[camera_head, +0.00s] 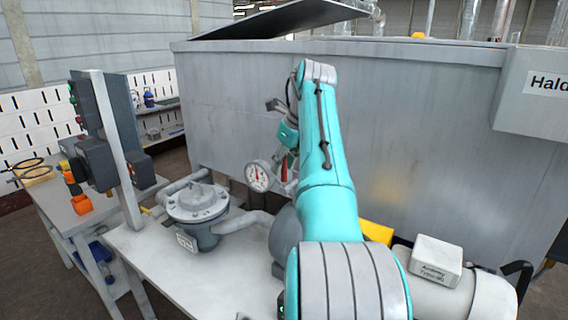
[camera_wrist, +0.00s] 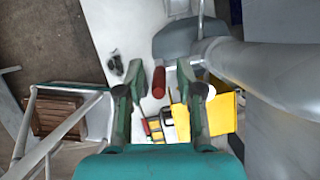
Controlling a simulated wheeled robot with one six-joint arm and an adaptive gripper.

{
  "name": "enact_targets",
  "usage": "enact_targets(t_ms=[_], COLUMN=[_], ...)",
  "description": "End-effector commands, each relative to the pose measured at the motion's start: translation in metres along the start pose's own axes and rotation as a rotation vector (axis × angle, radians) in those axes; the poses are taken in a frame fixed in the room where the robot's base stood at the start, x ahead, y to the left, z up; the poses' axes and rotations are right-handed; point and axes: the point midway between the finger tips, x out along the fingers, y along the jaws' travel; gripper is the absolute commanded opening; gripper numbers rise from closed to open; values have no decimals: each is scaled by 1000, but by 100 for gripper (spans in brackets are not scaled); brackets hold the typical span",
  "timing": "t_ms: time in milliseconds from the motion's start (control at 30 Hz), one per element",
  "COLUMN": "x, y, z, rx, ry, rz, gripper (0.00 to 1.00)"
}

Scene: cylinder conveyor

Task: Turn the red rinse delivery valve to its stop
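The red valve handle (camera_wrist: 159,82) shows in the wrist view as a short red bar between my gripper's fingers, closer to the left finger. My gripper (camera_wrist: 163,72) is open, with a visible gap between the right finger and the red bar. Whether the left finger touches the bar I cannot tell. In the head view a small red piece (camera_head: 284,168) shows below my wrist, just right of a round gauge. The fingertips and the valve body are mostly hidden there by my arm.
The gauge (camera_head: 258,176) sits beside pipework. A grey flanged housing (camera_head: 197,203) stands on the pale bench (camera_head: 165,262). A large grey tank (camera_head: 420,120) rises behind. In the wrist view a thick grey pipe (camera_wrist: 265,75) runs at the right, above a yellow object (camera_wrist: 225,115).

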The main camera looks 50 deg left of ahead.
Motion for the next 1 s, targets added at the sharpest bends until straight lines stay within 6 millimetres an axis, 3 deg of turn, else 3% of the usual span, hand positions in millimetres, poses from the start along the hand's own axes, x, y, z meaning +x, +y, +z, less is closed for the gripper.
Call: enact_targets(t_ms=[367, 1000], x=[-5, -109], y=[0, 0], z=[0, 0], rx=[0, 0], ry=[0, 0], rz=[1, 1], gripper=[42, 42])
